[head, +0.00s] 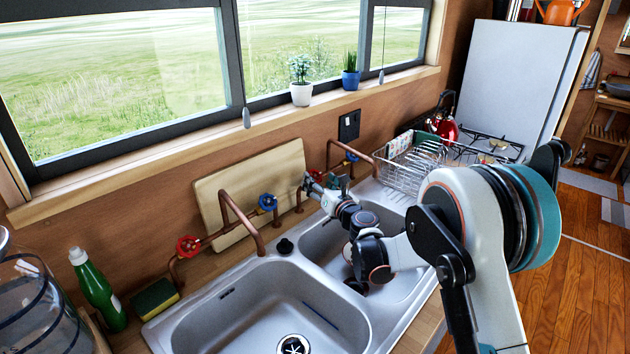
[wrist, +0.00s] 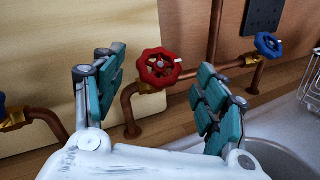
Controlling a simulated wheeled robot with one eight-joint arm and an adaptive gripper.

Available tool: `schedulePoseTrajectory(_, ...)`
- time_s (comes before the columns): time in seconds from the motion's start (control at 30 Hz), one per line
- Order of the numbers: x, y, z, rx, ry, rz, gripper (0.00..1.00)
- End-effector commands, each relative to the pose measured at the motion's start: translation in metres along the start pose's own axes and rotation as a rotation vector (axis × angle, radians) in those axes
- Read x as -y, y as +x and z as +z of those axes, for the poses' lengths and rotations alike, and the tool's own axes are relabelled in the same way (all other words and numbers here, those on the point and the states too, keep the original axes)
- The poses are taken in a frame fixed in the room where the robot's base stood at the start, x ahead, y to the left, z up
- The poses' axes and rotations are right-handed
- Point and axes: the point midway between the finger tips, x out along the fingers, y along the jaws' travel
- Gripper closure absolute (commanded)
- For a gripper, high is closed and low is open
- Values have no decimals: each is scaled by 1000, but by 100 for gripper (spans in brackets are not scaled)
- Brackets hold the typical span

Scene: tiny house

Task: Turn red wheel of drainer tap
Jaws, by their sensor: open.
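The drainer tap's red wheel (wrist: 160,68) sits on a copper pipe (wrist: 130,108) by the wall, seen between my fingers in the wrist view. My gripper (wrist: 159,80) is open, with one teal-padded finger to the left and one to the right of the wheel. Neither finger visibly touches it. In the head view my gripper (head: 322,183) reaches over the back of the right sink basin and hides this wheel. The same tap's blue wheel (wrist: 268,45) is to the right; it also shows in the head view (head: 351,156).
Another tap with a red wheel (head: 188,246) and a blue wheel (head: 268,202) stands left. A wooden board (head: 228,181) leans on the wall behind. A wire dish rack (head: 405,175) is right of the basins. A green bottle (head: 95,288) and sponge (head: 154,298) stand at left.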

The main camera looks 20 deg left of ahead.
Motion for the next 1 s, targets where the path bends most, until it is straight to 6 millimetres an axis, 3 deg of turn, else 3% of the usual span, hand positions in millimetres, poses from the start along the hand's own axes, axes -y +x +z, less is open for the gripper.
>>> schedulePoseTrajectory(0.23,0,32,-1,0,-1,0,34)
schedulePoseTrajectory(0.63,0,38,0,0,-1,0,34)
schedulePoseTrajectory(0.83,0,38,0,0,-1,0,77)
schedulePoseTrajectory(1.0,0,38,0,0,-2,1,79)
